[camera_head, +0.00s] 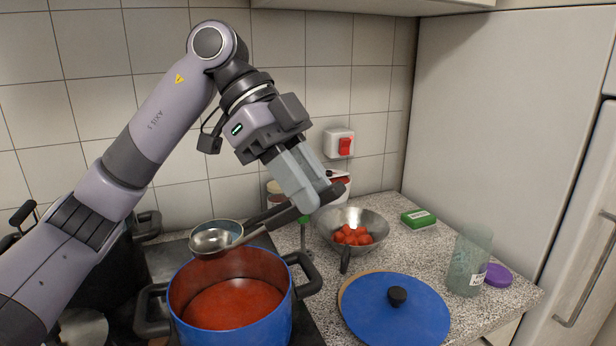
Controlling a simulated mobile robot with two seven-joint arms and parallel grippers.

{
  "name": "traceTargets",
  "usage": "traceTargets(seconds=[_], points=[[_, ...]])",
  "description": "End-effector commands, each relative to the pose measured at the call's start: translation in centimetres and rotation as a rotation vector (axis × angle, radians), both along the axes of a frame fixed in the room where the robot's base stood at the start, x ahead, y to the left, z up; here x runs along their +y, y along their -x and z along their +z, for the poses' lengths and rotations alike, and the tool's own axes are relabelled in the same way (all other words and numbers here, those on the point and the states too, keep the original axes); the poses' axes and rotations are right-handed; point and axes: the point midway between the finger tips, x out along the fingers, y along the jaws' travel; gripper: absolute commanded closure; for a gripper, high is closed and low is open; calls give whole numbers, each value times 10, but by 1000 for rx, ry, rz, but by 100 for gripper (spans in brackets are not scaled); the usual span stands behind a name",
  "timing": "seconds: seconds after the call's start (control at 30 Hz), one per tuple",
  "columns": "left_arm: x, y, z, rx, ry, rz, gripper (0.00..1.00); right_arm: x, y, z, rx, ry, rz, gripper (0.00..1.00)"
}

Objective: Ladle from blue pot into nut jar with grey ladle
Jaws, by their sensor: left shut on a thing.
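The blue pot (250,325) stands on the stove at the lower middle, open, with red sauce in it. The grey ladle (211,243) has its metal bowl above the pot's back left rim, and its dark handle rises to the right. My left gripper (318,197) is shut on the ladle's handle, above and to the right of the pot. I cannot make out anything in the ladle's bowl. The nut jar (468,262) is a clear, greenish open jar upright on the counter at the right, with a pale label. My right gripper is out of view.
A blue lid (410,318) with a black knob lies on a round board in front of the jar. A metal bowl (372,222) with red pieces stands behind it. A purple lid (497,275) and a green box (418,217) lie near the jar. A dark pot is at left.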

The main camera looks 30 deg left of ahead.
Motion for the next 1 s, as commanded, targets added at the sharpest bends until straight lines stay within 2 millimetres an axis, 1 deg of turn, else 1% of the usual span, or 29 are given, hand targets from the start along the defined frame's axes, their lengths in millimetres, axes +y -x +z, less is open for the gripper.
traceTargets(seconds=[0.4, 0.8, 1.0], points=[[-4, 0, 3, 1, 9, 0, 100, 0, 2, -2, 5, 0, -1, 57], [36, 0, 4, 3, 211, 3, 100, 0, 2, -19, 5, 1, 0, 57], [34, 0, -18, 3, 204, 0, 100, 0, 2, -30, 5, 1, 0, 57]])
